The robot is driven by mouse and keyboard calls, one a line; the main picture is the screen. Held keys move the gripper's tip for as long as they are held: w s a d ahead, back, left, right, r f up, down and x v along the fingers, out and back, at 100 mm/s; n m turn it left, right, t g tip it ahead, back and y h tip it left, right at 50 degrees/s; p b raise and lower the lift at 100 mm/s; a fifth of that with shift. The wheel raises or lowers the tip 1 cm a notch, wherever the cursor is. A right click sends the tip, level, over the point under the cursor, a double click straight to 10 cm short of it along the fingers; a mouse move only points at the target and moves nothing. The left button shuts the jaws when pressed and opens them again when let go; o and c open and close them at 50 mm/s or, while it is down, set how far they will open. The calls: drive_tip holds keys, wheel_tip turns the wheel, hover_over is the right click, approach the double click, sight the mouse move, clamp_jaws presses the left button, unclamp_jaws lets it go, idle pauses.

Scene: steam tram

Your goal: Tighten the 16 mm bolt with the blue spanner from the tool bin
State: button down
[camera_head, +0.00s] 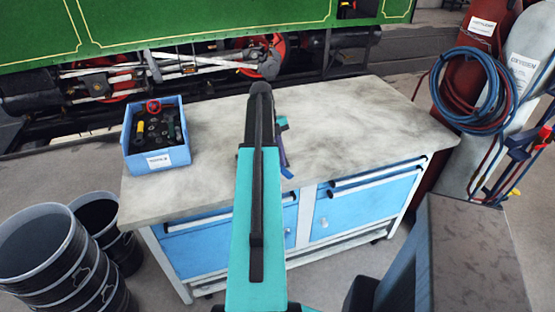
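The tool bin (157,161) is a blue open box with a white label, on the left end of the workbench. Several dark tools, a yellow-handled one and a red round part show in it; I cannot pick out a blue spanner among them. My arm rises through the middle of the view and hides part of the bench. Teal and dark blue parts, seemingly of my gripper (284,150), show just right of the arm, over the bench. Its fingers are not clear, and I cannot tell whether it holds anything. I cannot make out the 16 mm bolt.
The workbench (365,125) has a bare grey top and blue drawers. Black buckets (50,255) stand at the lower left. Gas cylinders with a coiled hose (462,100) stand at the right. The green tram (150,25) with its rods and wheels is behind the bench.

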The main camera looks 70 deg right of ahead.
drive_tip(key=shift+f, duration=0.45)
idle(0.4)
drive_tip(key=shift+s+d+n, duration=0.25)
drive_tip(key=shift+d+n, duration=0.15)
drive_tip(key=shift+n, duration=0.1)
idle(0.8)
drive_tip(key=shift+w+a+m, duration=0.15)
drive_tip(key=shift+a+m, duration=0.15)
drive_tip(key=shift+m, duration=0.1)
idle(1.0)
drive_tip(key=shift+r+p, duration=0.6)
drive_tip(key=shift+r, duration=0.7)
idle(3.1)
